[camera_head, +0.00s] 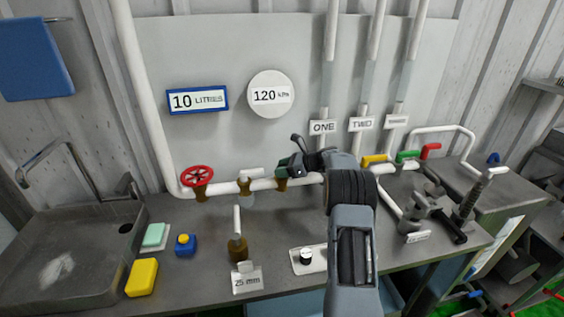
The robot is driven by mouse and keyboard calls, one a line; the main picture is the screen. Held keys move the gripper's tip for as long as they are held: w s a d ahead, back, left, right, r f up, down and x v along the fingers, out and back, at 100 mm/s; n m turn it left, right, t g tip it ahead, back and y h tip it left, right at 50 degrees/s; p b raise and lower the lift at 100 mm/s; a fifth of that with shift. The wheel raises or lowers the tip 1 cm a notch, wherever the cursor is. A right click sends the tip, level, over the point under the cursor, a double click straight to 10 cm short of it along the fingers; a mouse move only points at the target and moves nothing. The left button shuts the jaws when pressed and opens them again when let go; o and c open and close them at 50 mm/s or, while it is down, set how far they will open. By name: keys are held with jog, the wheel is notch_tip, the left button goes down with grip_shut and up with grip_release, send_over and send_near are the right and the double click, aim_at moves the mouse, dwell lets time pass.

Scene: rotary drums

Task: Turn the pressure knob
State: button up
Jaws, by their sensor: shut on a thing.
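A round white gauge (270,94) on the back wall reads "120 kPa". A white pipe (225,188) runs below it along the wall, with a brass fitting (281,184) under my gripper. My gripper (287,167) reaches left from the wrist and is shut on a small dark green knob above that fitting. The jaws hide much of the knob, and its turn angle is unclear. No label naming it as the pressure knob is legible.
A red handwheel (197,176) and brass valve (245,186) sit left on the pipe. A blue "10 LITRES" display (197,100) hangs above. Yellow (373,160), green (407,156) and red (430,150) handles stand right.

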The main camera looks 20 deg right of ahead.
jog(key=n+g+y+p, duration=0.1)
jog(key=n+g+p, duration=0.2)
jog(key=g, duration=0.1)
jog(key=shift+r+n+y, duration=0.1)
jog(key=shift+n+y, duration=0.3)
jog(key=shift+n+g+y+p, duration=0.3)
jog(key=shift+n+g+p, duration=0.3)
jog(key=shift+g+p, duration=0.1)
jog(key=o, duration=0.9)
notch_tip(320, 180, up, 3)
jog(key=shift+r+b, duration=0.1)
jog(key=shift+b, duration=0.8)
jog(key=shift+s+r+b, duration=0.15)
jog(key=shift+s+b, duration=0.1)
jog(key=shift+b, duration=0.05)
jog(key=s+a+r+b, duration=0.1)
jog(key=s+r, duration=0.2)
jog(key=s, duration=0.1)
jog(key=s+a+r+b, duration=0.1)
jog(key=s+r+b, duration=0.1)
jog(key=s+r, duration=0.1)
jog(key=s+a+r+b, duration=0.1)
jog(key=s+r+b, duration=0.1)
jog(key=s, duration=0.4)
jog(key=shift+s+r, duration=0.1)
jog(key=shift+r, duration=0.6)
